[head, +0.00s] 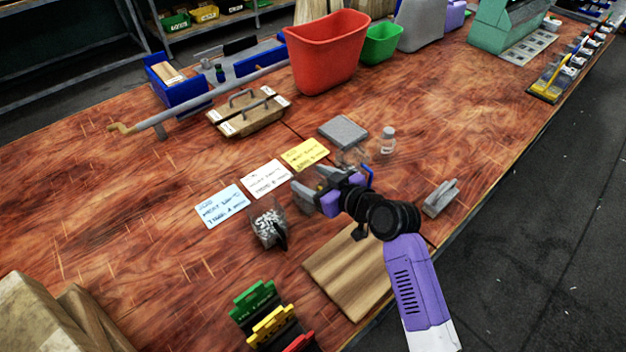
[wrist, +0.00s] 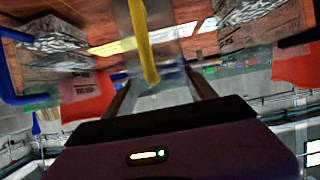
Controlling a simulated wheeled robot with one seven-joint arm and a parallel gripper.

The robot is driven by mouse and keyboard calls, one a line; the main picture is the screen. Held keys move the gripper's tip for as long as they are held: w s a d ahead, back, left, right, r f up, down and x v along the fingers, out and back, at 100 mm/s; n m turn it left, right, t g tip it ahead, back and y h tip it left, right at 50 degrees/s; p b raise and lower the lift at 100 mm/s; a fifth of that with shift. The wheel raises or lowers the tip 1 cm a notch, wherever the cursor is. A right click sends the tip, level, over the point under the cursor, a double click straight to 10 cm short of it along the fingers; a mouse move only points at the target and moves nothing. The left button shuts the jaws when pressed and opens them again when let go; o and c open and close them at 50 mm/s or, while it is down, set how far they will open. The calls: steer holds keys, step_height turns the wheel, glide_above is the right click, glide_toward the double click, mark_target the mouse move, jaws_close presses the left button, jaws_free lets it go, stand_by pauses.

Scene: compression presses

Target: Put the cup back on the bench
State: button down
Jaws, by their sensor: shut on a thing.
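My gripper (head: 318,190) is over the middle of the bench (head: 110,190), its fingers pointing left in the head view. In the wrist view its fingers (wrist: 158,92) are shut on a clear, see-through thing (wrist: 170,50), which I take for the cup. A yellow strip crosses it in that view. In the head view I cannot make out the held cup clearly. A faint clear shape (head: 352,157) shows just behind the gripper; I cannot tell whether it is part of the cup. A clear container with white lettering (head: 267,224) stands left of the gripper.
Blue, white and yellow cards (head: 266,179) lie left of the gripper. A grey slab (head: 343,132) and a small clear jar (head: 388,139) are behind it. A wooden board (head: 345,275) lies in front, a grey block (head: 441,197) to the right. A red bin (head: 325,55) stands farther back.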

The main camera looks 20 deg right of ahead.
steer(key=shift+f, duration=0.3)
steer(key=shift+f, duration=0.15)
steer(key=shift+c, duration=1.4)
jaws_free()
steer(key=b+v, duration=0.1)
steer(key=v, duration=1.1)
